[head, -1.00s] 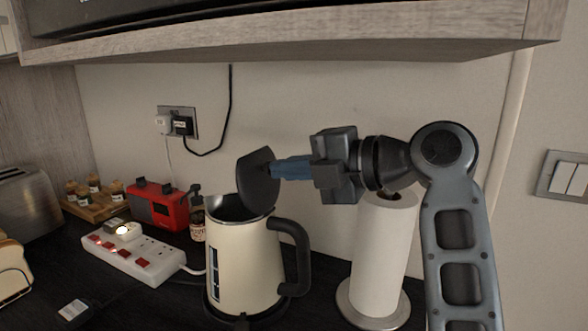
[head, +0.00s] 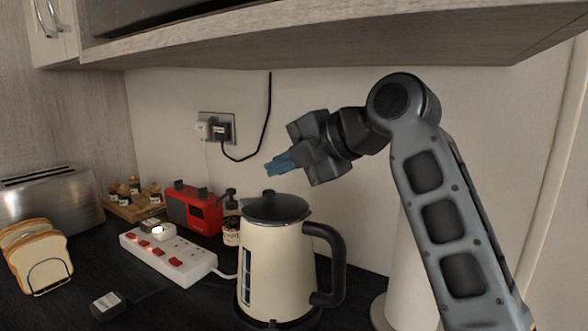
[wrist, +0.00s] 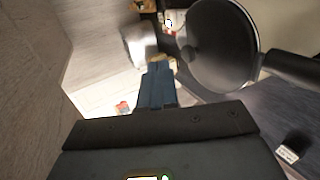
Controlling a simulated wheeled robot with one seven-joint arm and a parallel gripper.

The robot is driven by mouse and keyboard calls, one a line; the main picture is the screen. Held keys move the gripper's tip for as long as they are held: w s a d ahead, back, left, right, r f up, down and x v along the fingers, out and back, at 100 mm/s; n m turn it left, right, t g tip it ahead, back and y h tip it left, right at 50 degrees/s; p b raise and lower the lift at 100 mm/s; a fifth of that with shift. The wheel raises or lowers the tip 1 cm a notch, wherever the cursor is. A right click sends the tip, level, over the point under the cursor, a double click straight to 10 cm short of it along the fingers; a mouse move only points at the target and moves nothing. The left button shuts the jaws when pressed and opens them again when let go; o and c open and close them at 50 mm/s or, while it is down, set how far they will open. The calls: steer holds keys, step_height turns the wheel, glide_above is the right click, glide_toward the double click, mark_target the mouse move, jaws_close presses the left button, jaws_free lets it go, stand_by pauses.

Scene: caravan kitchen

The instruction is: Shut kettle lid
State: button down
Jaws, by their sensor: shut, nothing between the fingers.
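The cream kettle (head: 277,262) stands upright on the dark counter in the head view, its black handle on the right. Its dark lid (head: 274,207) lies flat across the top and looks closed. In the wrist view the round lid (wrist: 222,50) shows at the upper right with its small knob. My gripper (head: 268,169), with blue fingers, is shut and empty. It is above the lid and apart from it. The blue fingers also show in the wrist view (wrist: 157,68).
A paper towel roll (head: 408,275) stands right of the kettle, partly behind my arm. Bread slices (head: 40,258) and a toaster (head: 50,205) stand farther left. A cabinet (head: 330,40) overhangs above.

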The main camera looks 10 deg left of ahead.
mark_target(269, 192)
steer(key=shift+w+a+f+h, duration=0.25)
steer(key=shift+a+h, duration=0.3)
steer(key=shift+h, duration=0.25)
steer(key=shift+w+a+f+g+p, duration=0.1)
steer(key=shift+a+f+g+p, duration=0.2)
steer(key=shift+f+p, duration=0.15)
steer(key=shift+w+a+f+h, duration=0.1)
steer(key=shift+a+f+h, duration=0.05)
steer(key=shift+a+h, duration=0.15)
steer(key=shift+a+f+h+p, duration=0.15)
steer(key=shift+f+h+p, duration=0.15)
